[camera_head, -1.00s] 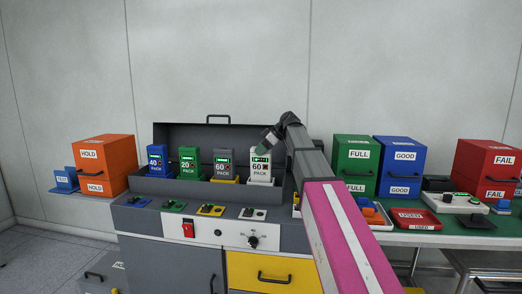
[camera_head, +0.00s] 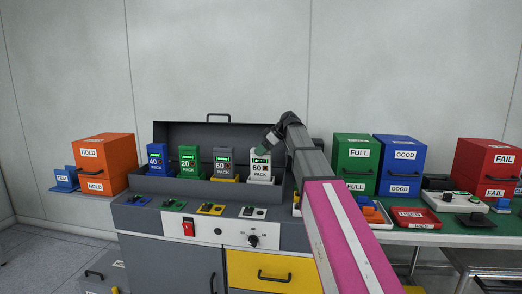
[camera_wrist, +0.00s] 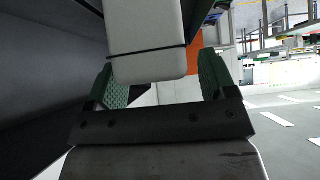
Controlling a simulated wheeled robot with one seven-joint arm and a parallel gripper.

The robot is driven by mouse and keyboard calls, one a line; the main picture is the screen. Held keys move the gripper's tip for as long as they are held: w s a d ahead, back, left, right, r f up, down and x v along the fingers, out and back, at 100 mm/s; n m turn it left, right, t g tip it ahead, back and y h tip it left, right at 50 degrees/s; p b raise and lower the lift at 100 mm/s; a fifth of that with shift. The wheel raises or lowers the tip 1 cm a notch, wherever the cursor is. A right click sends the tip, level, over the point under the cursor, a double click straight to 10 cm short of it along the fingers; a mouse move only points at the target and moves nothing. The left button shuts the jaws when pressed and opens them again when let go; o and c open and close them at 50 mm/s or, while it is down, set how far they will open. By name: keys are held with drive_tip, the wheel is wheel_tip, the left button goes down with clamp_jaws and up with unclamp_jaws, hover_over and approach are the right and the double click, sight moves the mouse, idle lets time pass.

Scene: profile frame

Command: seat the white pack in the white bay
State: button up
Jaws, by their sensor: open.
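The white pack (camera_head: 261,168), marked 60, stands upright at the right end of the row in the grey charger box. The white bay (camera_head: 260,182) is at its foot; the pack's lower end is there, but I cannot tell how deep it sits. My gripper (camera_head: 270,139) is at the pack's upper right. In the wrist view my gripper (camera_wrist: 163,85) is open, its green-padded fingers on either side of the white pack (camera_wrist: 146,35), with visible gaps beside it.
Blue (camera_head: 157,160), green (camera_head: 189,162) and grey (camera_head: 222,165) packs stand to the left. The charger's raised lid (camera_head: 205,135) is behind. Orange HOLD bin (camera_head: 108,165) is left; green FULL bin (camera_head: 352,165) and blue GOOD bin (camera_head: 400,168) are right of my arm.

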drive_tip(key=v, duration=1)
drive_tip(key=shift+d+r, duration=0.25)
drive_tip(key=shift+d, duration=0.05)
